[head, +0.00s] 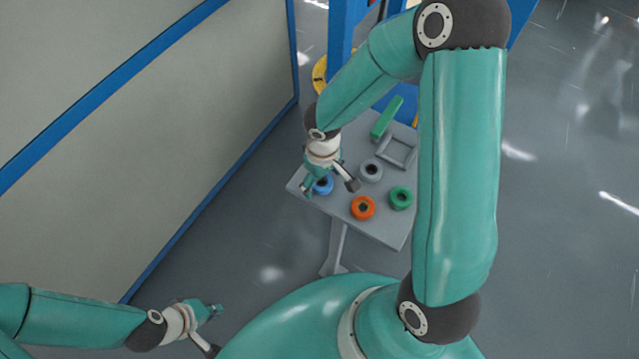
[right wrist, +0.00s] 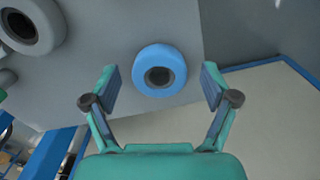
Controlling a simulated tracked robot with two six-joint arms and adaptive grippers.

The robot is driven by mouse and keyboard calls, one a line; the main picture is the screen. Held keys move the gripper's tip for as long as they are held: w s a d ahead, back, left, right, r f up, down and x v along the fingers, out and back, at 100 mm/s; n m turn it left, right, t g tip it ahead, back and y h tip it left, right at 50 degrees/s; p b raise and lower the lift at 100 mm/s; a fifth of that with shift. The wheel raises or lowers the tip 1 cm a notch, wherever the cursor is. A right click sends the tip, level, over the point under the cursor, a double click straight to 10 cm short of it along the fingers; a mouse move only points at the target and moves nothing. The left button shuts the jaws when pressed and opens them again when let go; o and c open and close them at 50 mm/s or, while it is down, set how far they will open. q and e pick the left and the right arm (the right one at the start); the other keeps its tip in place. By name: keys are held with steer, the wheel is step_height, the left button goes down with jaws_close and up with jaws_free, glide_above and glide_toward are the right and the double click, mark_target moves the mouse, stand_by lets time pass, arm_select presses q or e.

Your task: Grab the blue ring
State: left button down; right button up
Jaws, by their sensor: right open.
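The blue ring (head: 323,185) lies on the small grey table (head: 377,226) near its left corner, partly hidden by my right gripper. In the right wrist view the blue ring (right wrist: 160,71) is whole, with a dark centre, and lies just beyond the fingertips, roughly midway between them. My right gripper (head: 330,188) is open and empty above the ring; its two spread fingers also show in the right wrist view (right wrist: 160,90). My left gripper (head: 215,328) is at the lower left, away from the table, with its fingers apart and nothing seen between them.
On the table are a grey ring (head: 371,170), an orange ring (head: 363,208), a green ring (head: 400,198), a grey square frame (head: 398,151) and a green bar (head: 386,118). A blue-edged panel (head: 150,130) stands left of the table. Blue posts stand behind it.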

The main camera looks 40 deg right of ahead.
steer(key=c, duration=1.2)
steer(key=shift+r, duration=0.1)
steer(key=shift+c, duration=0.2)
